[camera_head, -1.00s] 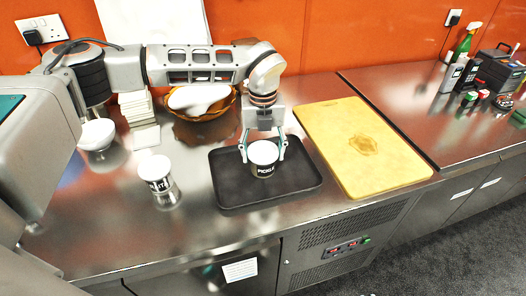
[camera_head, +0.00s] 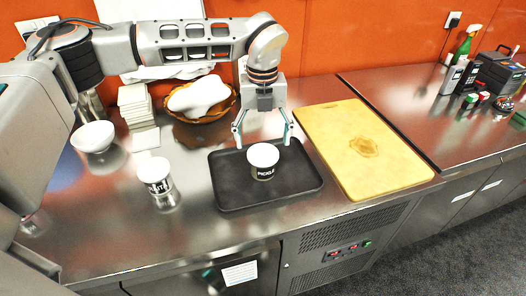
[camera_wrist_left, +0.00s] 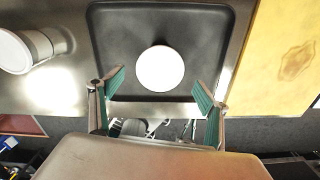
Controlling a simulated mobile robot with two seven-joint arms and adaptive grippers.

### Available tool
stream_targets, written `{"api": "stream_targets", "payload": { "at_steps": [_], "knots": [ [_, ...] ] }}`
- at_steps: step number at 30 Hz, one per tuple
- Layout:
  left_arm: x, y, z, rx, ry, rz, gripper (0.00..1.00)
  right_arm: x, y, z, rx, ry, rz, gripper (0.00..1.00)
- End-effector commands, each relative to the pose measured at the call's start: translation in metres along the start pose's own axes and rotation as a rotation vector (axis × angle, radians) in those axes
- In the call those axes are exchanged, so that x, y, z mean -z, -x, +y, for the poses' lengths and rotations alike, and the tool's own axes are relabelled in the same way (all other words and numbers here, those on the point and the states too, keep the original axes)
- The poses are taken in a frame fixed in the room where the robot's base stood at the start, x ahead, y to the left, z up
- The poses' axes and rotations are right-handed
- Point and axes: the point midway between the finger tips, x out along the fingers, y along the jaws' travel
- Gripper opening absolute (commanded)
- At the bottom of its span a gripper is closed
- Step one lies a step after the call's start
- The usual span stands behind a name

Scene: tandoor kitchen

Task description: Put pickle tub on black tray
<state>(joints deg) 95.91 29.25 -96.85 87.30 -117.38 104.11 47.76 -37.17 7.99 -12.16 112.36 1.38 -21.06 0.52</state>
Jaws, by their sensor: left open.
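The pickle tub (camera_head: 263,172), dark with a white lid and a "PICKLE" label, stands upright on the black tray (camera_head: 233,196), near its middle. In the left wrist view the tub's white lid (camera_wrist_left: 160,68) shows from above on the black tray (camera_wrist_left: 112,40). My left gripper (camera_head: 262,140) is open and empty, above and just behind the tub, apart from it. Its two fingers (camera_wrist_left: 160,95) show spread wide in the left wrist view, with nothing between them. My right gripper is in neither view.
Another white-lidded tub (camera_head: 155,177) stands left of the tray. A yellow cutting board (camera_head: 350,140) lies close to the right. Behind are a basket with a white cloth (camera_head: 200,97), a stack of white squares (camera_head: 135,103) and a white bowl (camera_head: 93,137). The front left counter is clear.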

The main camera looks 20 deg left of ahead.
Motion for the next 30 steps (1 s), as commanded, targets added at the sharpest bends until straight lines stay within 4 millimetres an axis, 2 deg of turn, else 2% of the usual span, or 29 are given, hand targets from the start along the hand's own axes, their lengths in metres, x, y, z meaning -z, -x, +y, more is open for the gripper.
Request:
{"api": "stream_targets", "payload": {
  "at_steps": [1, 6, 12, 30],
  "knots": [
    [-0.001, 0.011, 0.0, 0.002, 0.001, -0.004, 0.76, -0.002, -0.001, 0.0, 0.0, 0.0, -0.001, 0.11],
    [-0.001, 0.041, 0.0, 0.001, 0.001, -0.003, 0.76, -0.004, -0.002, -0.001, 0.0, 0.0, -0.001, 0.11],
    [0.0, 0.06, 0.0, 0.0, 0.0, -0.001, 0.76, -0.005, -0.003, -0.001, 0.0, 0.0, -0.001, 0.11],
    [0.0, 0.063, 0.0, 0.0, 0.0, 0.0, 0.76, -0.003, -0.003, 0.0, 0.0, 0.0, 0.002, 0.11]
  ]
}}
